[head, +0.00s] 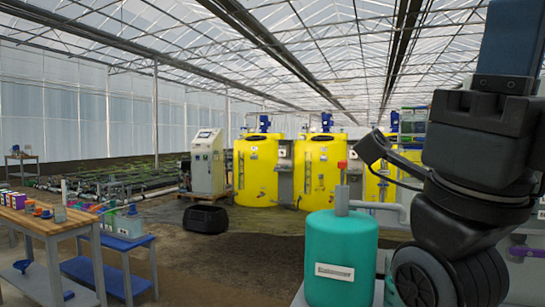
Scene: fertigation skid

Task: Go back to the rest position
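My dark arm, with a blue-grey link at the top, fills the right side of the head view and runs out of the frame at the top. A dark bracket with a looping cable sticks out to its left. No gripper fingers can be made out among the dark parts, so I cannot see whether my gripper is open or shut, or whether it holds anything.
A teal tank (340,258) with a red-topped pipe (342,185) stands close, left of my arm. Yellow tanks (256,170) and a white cabinet (207,160) stand farther back. Middle floor is open around a black tub (205,219).

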